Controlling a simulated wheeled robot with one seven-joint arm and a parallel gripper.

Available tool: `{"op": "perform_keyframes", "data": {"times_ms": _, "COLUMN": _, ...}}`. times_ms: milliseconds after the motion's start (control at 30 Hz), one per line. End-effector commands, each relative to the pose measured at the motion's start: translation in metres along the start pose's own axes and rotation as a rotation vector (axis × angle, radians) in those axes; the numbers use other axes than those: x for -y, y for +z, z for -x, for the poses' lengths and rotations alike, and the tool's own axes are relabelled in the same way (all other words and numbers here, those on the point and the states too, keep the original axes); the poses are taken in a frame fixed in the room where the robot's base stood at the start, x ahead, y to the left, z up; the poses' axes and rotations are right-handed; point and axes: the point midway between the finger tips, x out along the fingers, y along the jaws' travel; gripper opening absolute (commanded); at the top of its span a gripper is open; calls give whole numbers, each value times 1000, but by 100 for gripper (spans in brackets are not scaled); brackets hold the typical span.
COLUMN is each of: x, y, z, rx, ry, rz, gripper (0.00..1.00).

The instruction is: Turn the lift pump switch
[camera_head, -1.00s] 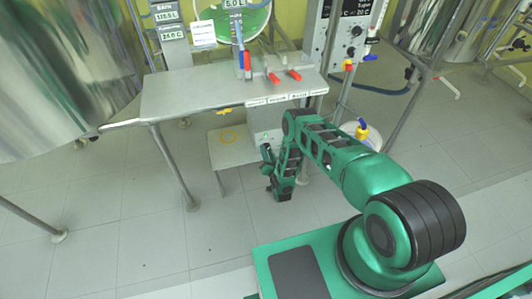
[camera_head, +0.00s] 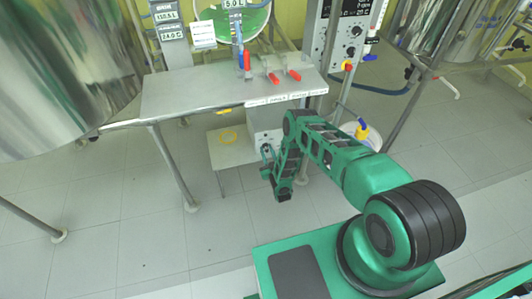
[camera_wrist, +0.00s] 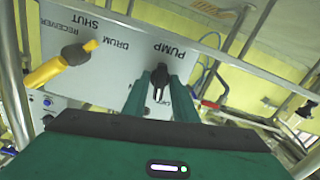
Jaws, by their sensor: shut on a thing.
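The lift pump switch is a small black knob (camera_wrist: 160,78) on a white panel (camera_wrist: 110,85) in the wrist view, next to the upside-down label reading PUMP. My gripper (camera_wrist: 160,98) has its two green fingers on either side of the knob, shut on it. The fingers cover part of the knob and of the label beside it, so its setting cannot be read. In the head view my gripper (camera_head: 267,153) is low, at the white box (camera_head: 265,122) under the table edge; the switch is hidden there.
A yellow-handled valve (camera_wrist: 50,70) stands left of the switch in the wrist view, near the labels DRUM, RECEIVER and SHUT. A metal table (camera_head: 190,95) with red-handled valves (camera_head: 293,76) is above the box. Floor is clear at left.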

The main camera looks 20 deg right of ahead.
Motion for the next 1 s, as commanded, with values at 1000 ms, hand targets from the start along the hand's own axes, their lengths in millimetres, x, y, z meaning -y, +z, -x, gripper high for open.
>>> {"op": "perform_keyframes", "data": {"times_ms": 1000, "x": 1, "y": 1, "z": 1, "rx": 3, "ry": -2, "rz": 148, "gripper": 31}}
